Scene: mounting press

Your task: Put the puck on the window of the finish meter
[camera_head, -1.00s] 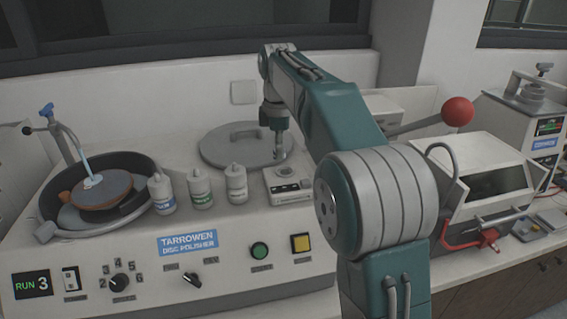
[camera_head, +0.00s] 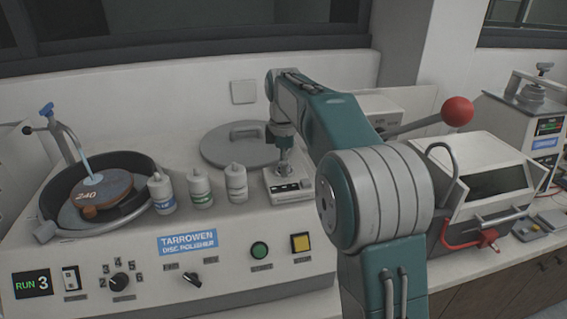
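The small white box with a dark display strip on its front, which looks like the finish meter (camera_head: 290,191), sits on the polisher's top right of the three bottles. My gripper (camera_head: 284,171) points straight down over this box, with its tip at or just above the box's top. It is small and dark here, so I cannot tell if its fingers are open or shut. I cannot make out the puck; the meter's window is hidden or too small to see under my gripper.
Three white bottles (camera_head: 200,189) stand left of the meter. A grey round lid (camera_head: 222,147) lies behind it. A disc marked 240 (camera_head: 101,192) sits in the polisher bowl at left. A red-knobbed lever (camera_head: 457,111) and a hooded machine (camera_head: 490,180) stand at right.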

